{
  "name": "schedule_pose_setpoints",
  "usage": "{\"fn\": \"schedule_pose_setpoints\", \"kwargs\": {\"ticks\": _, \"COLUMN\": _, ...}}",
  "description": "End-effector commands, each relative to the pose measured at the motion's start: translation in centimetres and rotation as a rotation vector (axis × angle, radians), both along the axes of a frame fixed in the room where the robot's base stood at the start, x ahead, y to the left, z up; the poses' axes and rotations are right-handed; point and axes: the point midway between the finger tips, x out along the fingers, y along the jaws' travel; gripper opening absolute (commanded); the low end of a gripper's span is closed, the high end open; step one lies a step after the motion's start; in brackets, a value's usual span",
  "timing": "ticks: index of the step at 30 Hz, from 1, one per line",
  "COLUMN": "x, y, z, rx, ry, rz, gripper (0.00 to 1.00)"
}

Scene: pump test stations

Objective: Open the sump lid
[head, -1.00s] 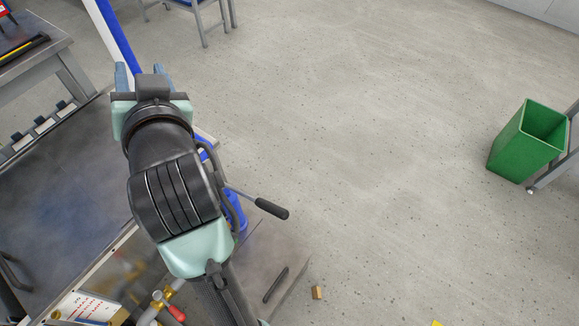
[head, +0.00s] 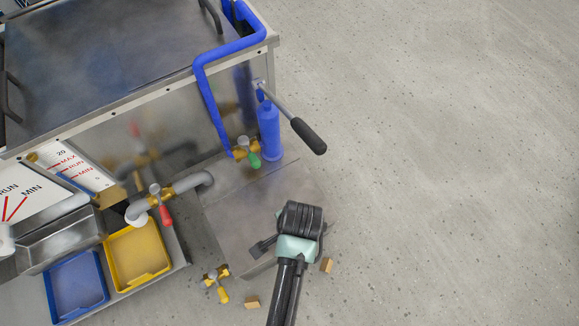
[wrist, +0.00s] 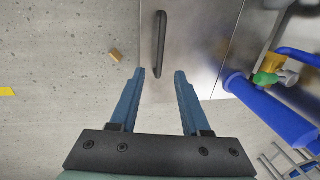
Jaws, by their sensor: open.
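In the head view my wrist hides the fingers and part of the lid.
A blue cylinder (head: 269,130) and a lever with a black grip (head: 308,136) stand by the lid's far side. A red-handled valve (head: 165,214) and a yellow tray (head: 138,254) are to the left. Small blocks (head: 252,302) lie on the floor. Open floor is on the right.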

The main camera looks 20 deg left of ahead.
Motion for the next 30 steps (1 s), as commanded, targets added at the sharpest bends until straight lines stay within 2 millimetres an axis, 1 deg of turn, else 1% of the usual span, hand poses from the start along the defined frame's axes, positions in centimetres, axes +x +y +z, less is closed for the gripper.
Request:
{"fn": "schedule_pose_setpoints", "kwargs": {"ticks": 1, "x": 0.1, "y": 0.1, "z": -1.4, "rx": -0.001, "ry": 0.000, "rz": 0.001, "gripper": 0.47}}
{"fn": "schedule_pose_setpoints", "kwargs": {"ticks": 9, "x": 0.8, "y": 1.0, "z": -7.2, "rx": -0.001, "ry": -0.001, "rz": 0.003, "gripper": 0.47}}
{"fn": "schedule_pose_setpoints", "kwargs": {"ticks": 12, "x": 1.1, "y": 1.3, "z": -8.8, "rx": -0.001, "ry": -0.003, "rz": 0.004, "gripper": 0.47}}
{"fn": "schedule_pose_setpoints", "kwargs": {"ticks": 15, "x": 1.3, "y": 1.5, "z": -10.0, "rx": -0.001, "ry": -0.004, "rz": 0.003, "gripper": 0.47}}
{"fn": "schedule_pose_setpoints", "kwargs": {"ticks": 18, "x": 1.4, "y": 1.7, "z": -10.8, "rx": -0.001, "ry": -0.004, "rz": 0.002, "gripper": 0.47}}
{"fn": "schedule_pose_setpoints", "kwargs": {"ticks": 21, "x": 1.5, "y": 1.7, "z": -11.1, "rx": -0.001, "ry": -0.004, "rz": 0.002, "gripper": 0.47}}
{"fn": "schedule_pose_setpoints", "kwargs": {"ticks": 30, "x": 1.5, "y": 1.8, "z": -11.1, "rx": 0.000, "ry": -0.004, "rz": 0.001, "gripper": 0.47}}
